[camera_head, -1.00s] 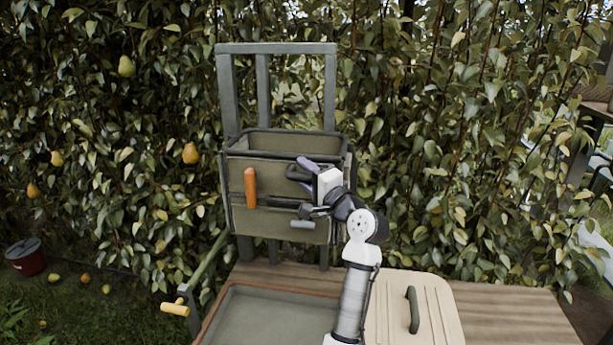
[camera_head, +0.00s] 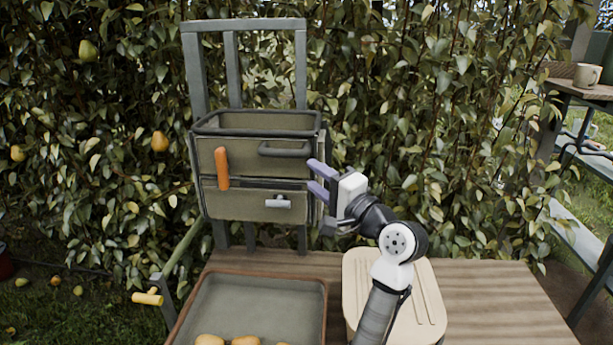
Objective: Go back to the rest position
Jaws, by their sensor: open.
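My gripper (camera_head: 316,178) is open and empty, with its two purple fingers pointing left. It is in the air just right of the drawer box (camera_head: 259,157), clear of the drawer handle. My arm rises from the bottom of the view and bends left at the wrist.
A rimmed tray (camera_head: 257,291) on the wooden deck (camera_head: 484,292) holds yellow pears (camera_head: 246,341). A cream lid (camera_head: 427,310) lies behind my arm. Pears hang in the hedge, one orange (camera_head: 160,141). A table with a mug (camera_head: 587,75) stands at right.

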